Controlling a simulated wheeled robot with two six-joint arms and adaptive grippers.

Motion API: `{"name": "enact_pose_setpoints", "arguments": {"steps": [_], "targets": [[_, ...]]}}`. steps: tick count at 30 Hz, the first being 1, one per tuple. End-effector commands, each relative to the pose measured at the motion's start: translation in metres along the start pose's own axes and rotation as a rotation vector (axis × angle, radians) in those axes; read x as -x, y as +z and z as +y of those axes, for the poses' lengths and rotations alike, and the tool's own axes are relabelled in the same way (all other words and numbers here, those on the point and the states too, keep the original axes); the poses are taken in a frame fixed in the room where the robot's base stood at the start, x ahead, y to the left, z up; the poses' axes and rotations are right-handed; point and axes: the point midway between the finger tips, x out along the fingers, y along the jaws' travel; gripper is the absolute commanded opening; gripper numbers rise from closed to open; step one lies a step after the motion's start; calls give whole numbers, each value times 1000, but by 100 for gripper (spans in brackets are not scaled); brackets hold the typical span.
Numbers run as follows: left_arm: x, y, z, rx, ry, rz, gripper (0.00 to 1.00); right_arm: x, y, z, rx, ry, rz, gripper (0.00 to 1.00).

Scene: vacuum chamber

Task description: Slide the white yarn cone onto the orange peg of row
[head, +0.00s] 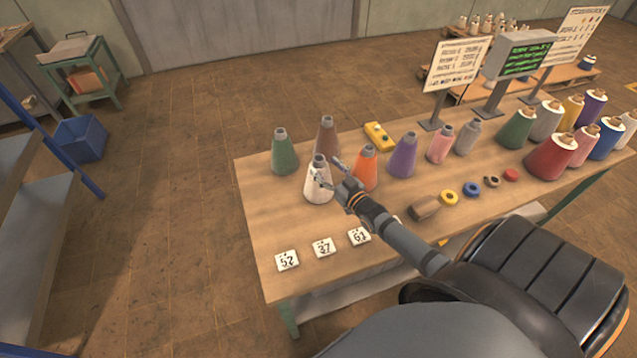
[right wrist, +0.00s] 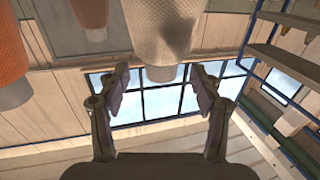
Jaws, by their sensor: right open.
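The white yarn cone (head: 318,188) stands upright on the table with its grey tip up, in the front left of a group of cones. My right gripper (head: 328,170) is open at its upper part, fingers spread near the grey tip. In the right wrist view the white cone (right wrist: 162,30) hangs inverted in the picture, its tip between and beyond the open fingers (right wrist: 162,85); I cannot tell whether they touch it. An orange cone-shaped piece (head: 365,170) with a grey tip stands just right of it; no separate orange peg is discernible. My left gripper is out of view.
Green (head: 284,155), brown (head: 326,135) and purple (head: 403,157) cones stand close by. A yellow box (head: 379,136) lies behind. Numbered white tiles (head: 322,248) lie along the front edge. Small rings (head: 449,197) and more cones fill the right; the table's left front is fairly clear.

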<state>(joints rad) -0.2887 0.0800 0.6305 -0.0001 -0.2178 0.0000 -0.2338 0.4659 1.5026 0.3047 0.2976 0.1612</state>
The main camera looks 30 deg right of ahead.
Motion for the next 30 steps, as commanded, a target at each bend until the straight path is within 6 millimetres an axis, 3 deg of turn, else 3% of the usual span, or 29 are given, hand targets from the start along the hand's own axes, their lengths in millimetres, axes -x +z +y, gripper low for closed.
{"name": "enact_pose_setpoints", "arguments": {"steps": [2,6,10,15,30], "targets": [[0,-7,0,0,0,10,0,-16,-4,-1,-2,2,5,65],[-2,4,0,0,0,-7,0,-37,-4,-2,-1,2,3,65],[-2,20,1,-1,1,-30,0,-44,-4,-2,-1,1,1,65],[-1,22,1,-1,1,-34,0,-43,-4,-2,-1,0,1,65],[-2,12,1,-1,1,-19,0,-43,-4,-2,-1,0,0,0]]}}
